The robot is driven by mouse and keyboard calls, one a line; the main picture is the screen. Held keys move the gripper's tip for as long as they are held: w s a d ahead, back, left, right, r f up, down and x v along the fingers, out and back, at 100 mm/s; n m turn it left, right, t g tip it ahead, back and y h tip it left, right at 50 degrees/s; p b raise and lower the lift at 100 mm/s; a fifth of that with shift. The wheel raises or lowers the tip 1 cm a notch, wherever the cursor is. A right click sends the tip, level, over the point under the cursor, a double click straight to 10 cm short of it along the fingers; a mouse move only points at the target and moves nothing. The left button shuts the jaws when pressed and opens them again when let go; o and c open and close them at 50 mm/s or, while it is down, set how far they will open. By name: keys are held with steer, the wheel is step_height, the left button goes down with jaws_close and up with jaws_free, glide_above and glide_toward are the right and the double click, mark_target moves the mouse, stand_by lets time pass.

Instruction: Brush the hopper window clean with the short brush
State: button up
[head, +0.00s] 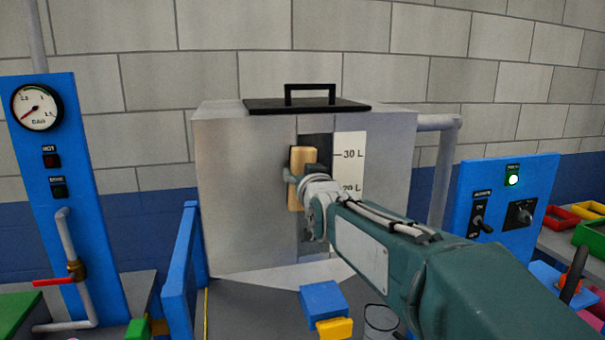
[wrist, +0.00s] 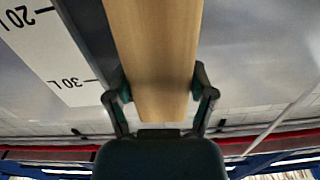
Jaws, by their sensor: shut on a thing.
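The hopper (head: 235,190) is a large grey metal box with a black handled lid (head: 300,104). Its window (head: 318,143) is a narrow dark vertical strip in the front, left of a white scale marked 30 L and 20 L (head: 349,165). My gripper (head: 297,178) is in front of the window, shut on the short brush (head: 303,160), a pale wooden block held upright. In the wrist view my gripper (wrist: 161,88) has a finger on each side of the brush (wrist: 152,40). The bristles are hidden, and I cannot tell whether they touch the window. Brush and arm cover most of the window.
A blue gauge panel (head: 85,200) with a pipe and red-handled valve stands left. A blue switch panel (head: 505,205) with a lit green lamp stands right. A blue block (head: 323,300) lies below the hopper. A blue upright plate (head: 181,265) stands at the hopper's front left.

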steer(key=shift+v, duration=2.7)
steer(key=shift+s+r, duration=0.1)
steer(key=v, duration=0.2)
steer(key=shift+s+d, duration=0.2)
steer(key=shift+s, duration=0.15)
